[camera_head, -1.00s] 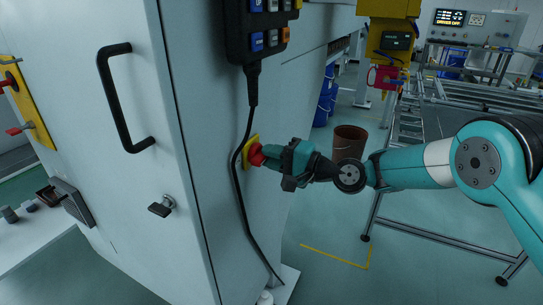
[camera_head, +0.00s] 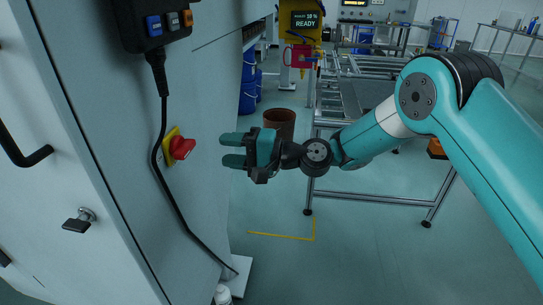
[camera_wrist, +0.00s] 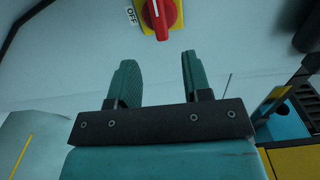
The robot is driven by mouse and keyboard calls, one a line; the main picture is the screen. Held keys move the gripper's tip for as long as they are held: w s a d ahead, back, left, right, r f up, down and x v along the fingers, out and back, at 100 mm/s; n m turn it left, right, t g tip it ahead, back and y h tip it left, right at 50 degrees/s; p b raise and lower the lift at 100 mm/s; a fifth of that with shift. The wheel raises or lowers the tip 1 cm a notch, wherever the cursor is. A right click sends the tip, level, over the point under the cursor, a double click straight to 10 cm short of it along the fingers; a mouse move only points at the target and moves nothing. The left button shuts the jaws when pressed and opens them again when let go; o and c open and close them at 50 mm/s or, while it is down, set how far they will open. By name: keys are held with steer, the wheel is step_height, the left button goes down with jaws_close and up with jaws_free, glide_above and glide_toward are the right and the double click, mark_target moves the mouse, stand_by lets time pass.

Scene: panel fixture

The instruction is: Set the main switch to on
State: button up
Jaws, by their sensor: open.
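The main switch is a red rotary knob (camera_head: 181,148) on a yellow plate (camera_head: 168,160), on the side of the grey cabinet. In the wrist view the red knob (camera_wrist: 160,16) is at the top edge, partly cut off. An OFF label (camera_wrist: 131,16) shows to its left. The knob's white mark points up in that view; which position it is set to I cannot tell. My gripper (camera_head: 234,150) is open and empty, to the right of the knob and apart from it. In the wrist view its two fingers (camera_wrist: 156,75) stand apart below the knob.
A black cable (camera_head: 163,150) hangs from the button pendant (camera_head: 153,22) just left of the plate. The cabinet has a black handle (camera_head: 25,150) and a latch (camera_head: 79,220). A brown bin (camera_head: 279,122) and a metal-framed table (camera_head: 375,192) stand behind my arm.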

steer(key=d+b, duration=0.1)
steer(key=d, duration=0.8)
steer(key=shift+s+d, duration=0.2)
steer(key=shift+s, duration=0.15)
steer(key=s+d+r+n+g+h+p, duration=0.1)
steer(key=s+d+r+n+h+p, duration=0.15)
steer(key=s+r, duration=0.3)
steer(key=s+d+r+n+g+h+p, duration=0.1)
steer(key=s+r+n+h+p, duration=0.25)
steer(key=s+r, duration=0.2)
steer(key=s+d+r+n+h+p, duration=0.1)
steer(key=s+d+r+h+p, duration=0.1)
steer(key=s+d+h, duration=0.2)
steer(key=s+d+r+n+h+p, duration=0.1)
steer(key=s+d+r+h+p, duration=0.1)
steer(key=s+d, duration=0.9)
steer(key=shift+s+r+h, duration=0.35)
steer(key=shift+r+h, duration=0.05)
steer(key=shift+h, duration=0.5)
